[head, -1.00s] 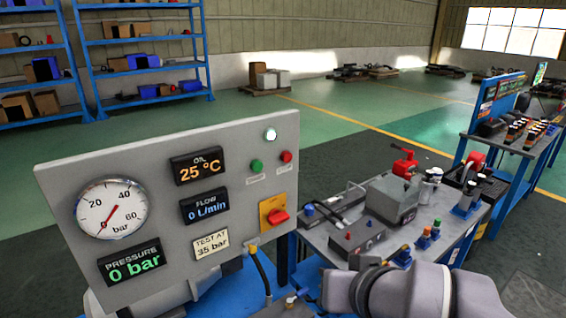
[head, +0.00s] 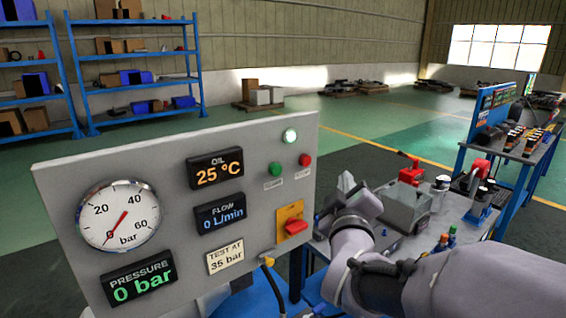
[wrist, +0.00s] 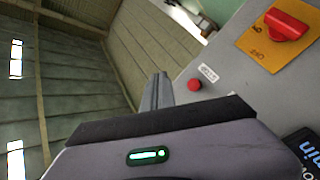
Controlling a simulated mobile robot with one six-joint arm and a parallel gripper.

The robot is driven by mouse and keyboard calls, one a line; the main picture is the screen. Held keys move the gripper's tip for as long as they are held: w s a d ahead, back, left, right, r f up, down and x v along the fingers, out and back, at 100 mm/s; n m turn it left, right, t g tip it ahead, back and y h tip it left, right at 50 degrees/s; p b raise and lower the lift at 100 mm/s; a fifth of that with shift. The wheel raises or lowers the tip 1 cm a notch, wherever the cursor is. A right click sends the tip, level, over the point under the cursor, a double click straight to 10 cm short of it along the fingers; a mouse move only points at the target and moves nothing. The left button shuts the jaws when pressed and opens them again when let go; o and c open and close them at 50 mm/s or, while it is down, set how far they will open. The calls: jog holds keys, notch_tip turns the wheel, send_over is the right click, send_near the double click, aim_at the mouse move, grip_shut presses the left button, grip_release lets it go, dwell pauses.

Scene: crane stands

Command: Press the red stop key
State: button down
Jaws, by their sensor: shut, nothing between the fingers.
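The red stop key (head: 305,160) is a small round button at the upper right of the grey control panel (head: 150,165). A green key (head: 275,168) sits to its left, and a lit white lamp (head: 290,136) is above them. In the wrist view the red key (wrist: 195,85) shows just right of the fingers, with a small label beside it. My gripper (head: 346,180) is shut and empty, raised to the right of the panel and apart from the key. In the wrist view its closed fingers (wrist: 157,90) point up past the panel's edge.
A red rotary switch (head: 297,226) on a yellow plate sticks out below the keys. The gauge (head: 118,215) and displays fill the panel's left; the pressure display (head: 137,280) reads 0 bar. A cluttered bench (head: 465,215) stands behind my arm at right.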

jog(key=w+a+p, duration=0.2)
jog(key=w+a, duration=0.3)
jog(key=w, duration=0.2)
jog(key=shift+w, duration=0.2)
dwell(1.9)
jog(key=shift+w+a, duration=0.15)
jog(key=shift+w, duration=0.15)
jog(key=shift+w+a, duration=0.3)
jog(key=shift+w, duration=0.15)
dwell(0.7)
jog(key=shift+s, duration=0.1)
jog(key=shift+s+d+b, duration=0.5)
jog(key=shift+s, duration=0.2)
jog(key=s+d+b, duration=0.1)
jog(key=s, duration=0.1)
jog(key=s+d, duration=0.1)
jog(key=s, duration=0.1)
jog(key=shift+d+b, duration=0.35)
jog(key=shift+d, duration=0.05)
